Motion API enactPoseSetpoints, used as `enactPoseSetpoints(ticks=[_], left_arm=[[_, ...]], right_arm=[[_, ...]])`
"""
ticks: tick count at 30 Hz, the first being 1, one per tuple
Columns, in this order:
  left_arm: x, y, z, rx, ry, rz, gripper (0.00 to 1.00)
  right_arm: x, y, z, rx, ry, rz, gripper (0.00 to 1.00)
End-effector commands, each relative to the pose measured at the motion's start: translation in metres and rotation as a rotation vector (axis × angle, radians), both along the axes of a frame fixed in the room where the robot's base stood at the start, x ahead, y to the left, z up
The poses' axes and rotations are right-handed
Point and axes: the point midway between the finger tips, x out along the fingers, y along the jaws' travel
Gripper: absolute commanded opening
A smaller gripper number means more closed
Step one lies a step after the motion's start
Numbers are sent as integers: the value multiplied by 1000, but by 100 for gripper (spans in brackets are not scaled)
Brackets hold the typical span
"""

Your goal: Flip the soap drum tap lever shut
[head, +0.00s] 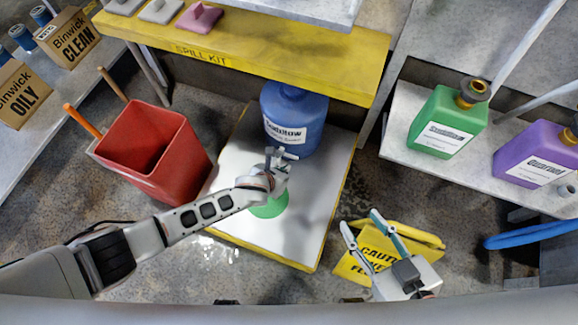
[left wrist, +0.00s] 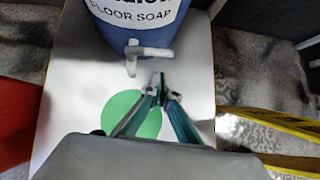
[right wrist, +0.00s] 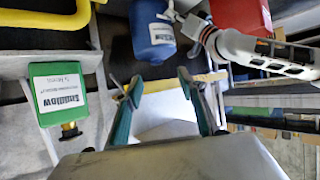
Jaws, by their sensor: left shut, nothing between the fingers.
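The blue soap drum (head: 295,118) stands on a white board with a yellow edge. It also shows in the left wrist view (left wrist: 134,28), labelled floor soap, and in the right wrist view (right wrist: 152,33). Its pale tap (left wrist: 132,52) is on the front, with the spout down and the lever (left wrist: 157,52) sticking out sideways to the right. My left gripper (left wrist: 160,80) is shut and empty, just in front of and below the lever, apparently apart from it. In the head view, my left gripper (head: 279,160) partly covers the tap. My right gripper (head: 359,218) is open and empty, away from the drum.
A green round patch (head: 270,207) lies on the white board (head: 300,222) below the tap. A red bin (head: 190,165) stands left of it. A yellow spill kit shelf (head: 240,55) runs behind the drum. A yellow caution sign (head: 352,268) lies near my right gripper.

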Motion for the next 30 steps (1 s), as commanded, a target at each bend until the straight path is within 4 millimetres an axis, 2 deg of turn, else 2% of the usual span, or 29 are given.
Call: enactPoseSetpoints(ticks=[1, 6, 10, 18, 30], left_arm=[[4, 4, 26, 1, -22, 0, 0], [-20, 13, 54, 1, -22, -1, 0], [-37, 19, 68, 3, -17, 0, 0], [-58, 25, 77, 3, -4, 0, 0], [-61, 25, 75, 3, 1, 1, 0]], right_arm=[[-4, -7, -1, -35, 8, 8, 40], [-10, -25, -9, -108, 31, 13, 40], [-15, -38, -17, -153, 54, 14, 40], [-19, -44, -22, -169, 68, 10, 40], [-20, -44, -24, -169, 70, 10, 40]])
